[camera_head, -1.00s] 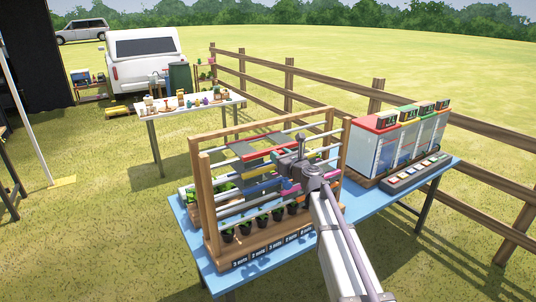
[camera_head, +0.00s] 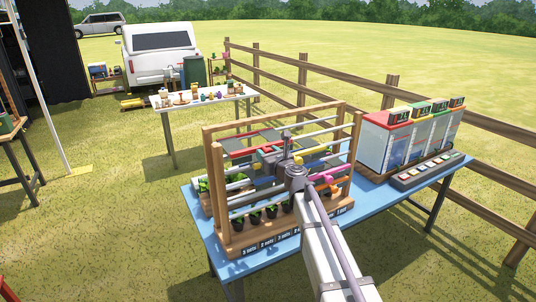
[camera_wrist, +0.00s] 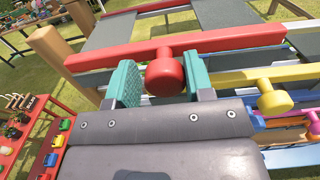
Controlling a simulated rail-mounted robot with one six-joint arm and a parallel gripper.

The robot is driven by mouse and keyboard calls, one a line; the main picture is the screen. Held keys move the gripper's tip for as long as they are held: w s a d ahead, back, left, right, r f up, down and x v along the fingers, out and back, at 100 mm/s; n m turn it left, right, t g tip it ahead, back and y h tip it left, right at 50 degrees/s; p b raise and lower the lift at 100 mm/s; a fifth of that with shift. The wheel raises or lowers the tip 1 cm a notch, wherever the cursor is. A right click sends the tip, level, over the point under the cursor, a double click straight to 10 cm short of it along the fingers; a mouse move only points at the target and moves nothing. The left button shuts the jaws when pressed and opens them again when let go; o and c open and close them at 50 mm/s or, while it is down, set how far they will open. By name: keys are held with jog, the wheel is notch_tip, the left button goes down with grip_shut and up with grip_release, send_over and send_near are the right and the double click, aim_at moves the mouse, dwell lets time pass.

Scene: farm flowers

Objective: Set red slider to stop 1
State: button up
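The red slider (camera_wrist: 243,38) is a red bar with a round red knob (camera_wrist: 165,73) facing the wrist camera. It carries grey panels and shows in the upper part of the wooden rack in the head view (camera_head: 238,154). My gripper (camera_wrist: 163,80) has its two green fingers on either side of the red knob, with hardly any gap, and appears shut on it. In the head view my gripper (camera_head: 268,158) is at the rack's front, left of its middle. The stop labels (camera_head: 283,239) run along the rack's lower front; the slider's exact stop cannot be read.
A yellow slider knob (camera_wrist: 273,99) is just right of my gripper, and a pink one (camera_head: 328,178) is lower right. The wooden rack (camera_head: 212,180) frames several rails over potted plants. Coloured dispensers (camera_head: 390,138) stand right on the blue table (camera_head: 375,208).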

jog(key=shift+o, duration=1.4)
jog(key=shift+a, duration=0.1)
jog(key=shift+s, duration=0.1)
jog(key=v, duration=1)
jog(key=shift+s+d, duration=0.25)
jog(key=shift+d, duration=0.05)
